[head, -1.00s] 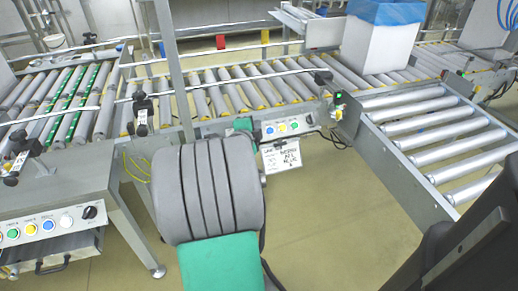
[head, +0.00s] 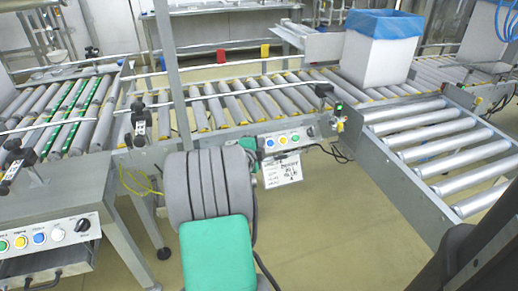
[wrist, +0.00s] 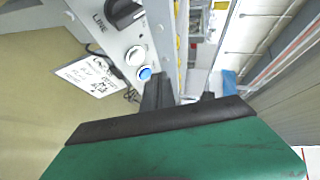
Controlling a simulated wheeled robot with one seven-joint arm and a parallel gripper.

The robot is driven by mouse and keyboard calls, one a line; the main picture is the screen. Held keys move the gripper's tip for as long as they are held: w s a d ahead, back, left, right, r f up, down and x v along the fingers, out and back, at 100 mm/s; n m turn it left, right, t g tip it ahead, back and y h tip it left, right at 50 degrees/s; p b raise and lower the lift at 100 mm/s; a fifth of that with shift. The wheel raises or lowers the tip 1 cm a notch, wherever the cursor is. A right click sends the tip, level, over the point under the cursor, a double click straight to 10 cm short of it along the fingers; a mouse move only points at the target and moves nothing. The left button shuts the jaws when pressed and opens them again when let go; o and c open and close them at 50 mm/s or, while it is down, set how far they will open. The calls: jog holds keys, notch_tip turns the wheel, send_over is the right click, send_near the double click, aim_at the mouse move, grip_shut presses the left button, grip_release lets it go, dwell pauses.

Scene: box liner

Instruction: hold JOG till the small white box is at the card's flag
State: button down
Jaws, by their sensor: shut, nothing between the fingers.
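A white box with a blue liner (head: 376,58) stands upright on the grey roller conveyor (head: 215,103), right of both flags. A red flag (head: 221,55) and a yellow flag (head: 265,51) stand along the far rail. A handwritten white card (head: 283,170) hangs below the button panel (head: 288,138); its writing is too small to read. The card also shows in the wrist view (wrist: 92,84). My gripper (wrist: 160,80) is shut and empty, close to the panel's blue button (wrist: 144,73); I cannot tell whether it touches. My arm hides most of it in the head view.
A second panel (head: 45,238) with coloured buttons is on the left bench. A side roller conveyor (head: 425,140) extends at the right. Posts and clamps stand along the near rail. The floor (head: 330,230) between the conveyors is clear.

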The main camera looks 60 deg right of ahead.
jog(key=shift+w+d+f+b, duration=0.35)
jog(key=shift+f+b, duration=0.15)
jog(key=shift+w+d+f+b, duration=0.3)
jog(key=shift+f+b, duration=0.15)
jog(key=shift+f, duration=0.05)
jog(key=shift+s+a+r, duration=0.1)
jog(key=shift+r, duration=0.05)
dwell(1.2)
jog(key=shift+w+d+f+b, duration=0.2)
jog(key=shift+w+f+b, duration=0.25)
jog(key=shift+b, duration=0.45)
